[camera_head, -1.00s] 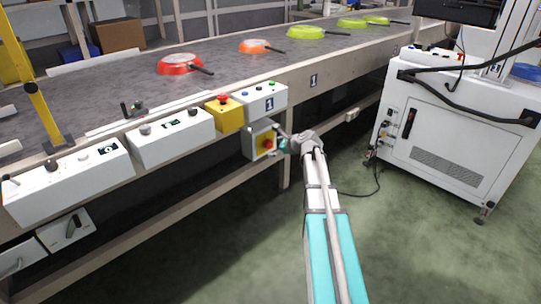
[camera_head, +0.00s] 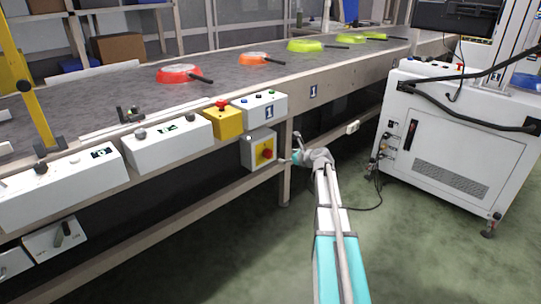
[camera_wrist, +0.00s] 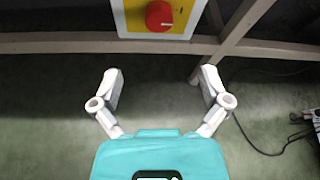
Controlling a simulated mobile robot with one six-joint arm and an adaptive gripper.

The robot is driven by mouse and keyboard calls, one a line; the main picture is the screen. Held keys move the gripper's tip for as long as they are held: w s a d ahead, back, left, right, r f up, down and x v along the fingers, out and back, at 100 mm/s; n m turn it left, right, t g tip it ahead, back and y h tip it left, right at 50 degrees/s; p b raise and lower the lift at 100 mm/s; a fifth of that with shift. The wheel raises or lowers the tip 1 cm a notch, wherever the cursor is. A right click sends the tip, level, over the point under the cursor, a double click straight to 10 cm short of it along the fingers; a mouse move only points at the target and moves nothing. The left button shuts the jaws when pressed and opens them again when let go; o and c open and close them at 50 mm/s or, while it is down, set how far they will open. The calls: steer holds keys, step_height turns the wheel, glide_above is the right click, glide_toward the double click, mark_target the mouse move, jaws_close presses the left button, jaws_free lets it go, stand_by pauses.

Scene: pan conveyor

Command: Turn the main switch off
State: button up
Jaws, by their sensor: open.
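The main switch is a red rotary knob (camera_head: 266,153) on a yellow plate, on the front of a grey box (camera_head: 250,150) under the conveyor's edge. In the wrist view the red knob (camera_wrist: 159,16) is at the top centre, with a white mark on its right side. My gripper (camera_head: 290,158) is to the right of the box in the head view, apart from the knob. In the wrist view my gripper (camera_wrist: 158,82) has its two fingers spread wide with nothing between them, and the knob lies beyond the fingertips.
A yellow box with a red button (camera_head: 222,120) and a white button box (camera_head: 260,107) sit above the switch. A conveyor leg (camera_head: 285,170) stands beside my gripper. A white cabinet (camera_head: 450,150) is at the right. Coloured pans, including a red one (camera_head: 180,74), lie on the belt.

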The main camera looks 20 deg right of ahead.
mark_target(270, 154)
steer(key=b+x, duration=0.5)
steer(key=x, duration=0.8)
steer(key=shift+w+f, duration=0.15)
steer(key=shift+w, duration=0.1)
